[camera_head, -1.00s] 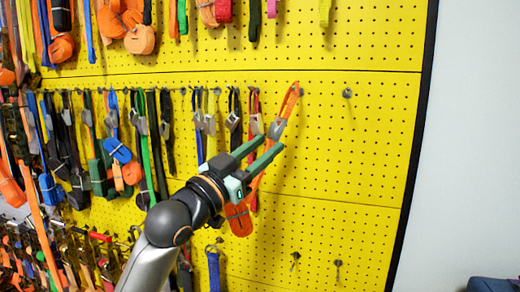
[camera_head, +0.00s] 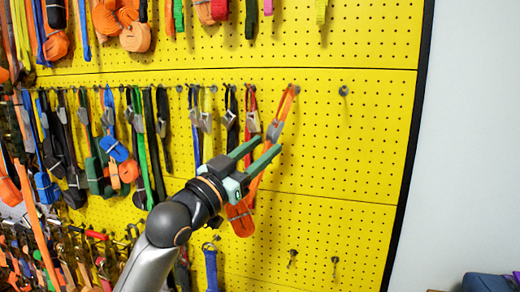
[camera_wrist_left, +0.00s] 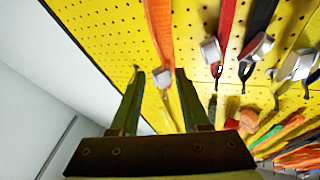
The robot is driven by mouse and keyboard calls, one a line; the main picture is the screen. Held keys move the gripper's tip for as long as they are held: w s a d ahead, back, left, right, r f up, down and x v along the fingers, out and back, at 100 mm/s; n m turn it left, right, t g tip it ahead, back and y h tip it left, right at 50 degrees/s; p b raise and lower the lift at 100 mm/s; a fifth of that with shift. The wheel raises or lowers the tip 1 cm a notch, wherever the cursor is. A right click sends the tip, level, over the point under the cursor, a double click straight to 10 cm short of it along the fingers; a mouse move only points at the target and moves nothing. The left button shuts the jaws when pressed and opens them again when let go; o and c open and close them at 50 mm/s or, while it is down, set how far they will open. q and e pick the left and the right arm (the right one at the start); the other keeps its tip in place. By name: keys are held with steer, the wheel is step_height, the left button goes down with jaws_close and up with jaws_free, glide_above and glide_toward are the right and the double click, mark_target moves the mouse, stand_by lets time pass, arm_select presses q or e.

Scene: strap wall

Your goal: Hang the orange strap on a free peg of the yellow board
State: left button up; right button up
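The orange strap (camera_head: 280,118) hangs at the right end of the middle row on the yellow board (camera_head: 360,150), its top loop at the peg position there. Its grey buckle (camera_head: 274,131) is below the loop and its orange bundle (camera_head: 240,218) hangs lower. My left gripper (camera_head: 270,144) is in front of the strap with fingers apart. In the left wrist view the strap (camera_wrist_left: 160,35) and buckle (camera_wrist_left: 162,78) show between the open fingers (camera_wrist_left: 160,82), with no visible grip. The peg under the loop is hidden. My right gripper is in neither view.
A bare peg (camera_head: 343,90) is to the right of the strap. Black and red straps (camera_head: 252,120) hang close on the left, with many more beyond. Two small hooks (camera_head: 335,262) are lower right.

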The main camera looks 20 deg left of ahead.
arm_select(q)
steer(key=o, duration=0.5)
steer(key=shift+c, duration=0.2)
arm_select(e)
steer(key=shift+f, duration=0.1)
arm_select(q)
steer(key=b+v, duration=0.2)
steer(key=v, duration=1)
steer(key=shift+s, duration=0.2)
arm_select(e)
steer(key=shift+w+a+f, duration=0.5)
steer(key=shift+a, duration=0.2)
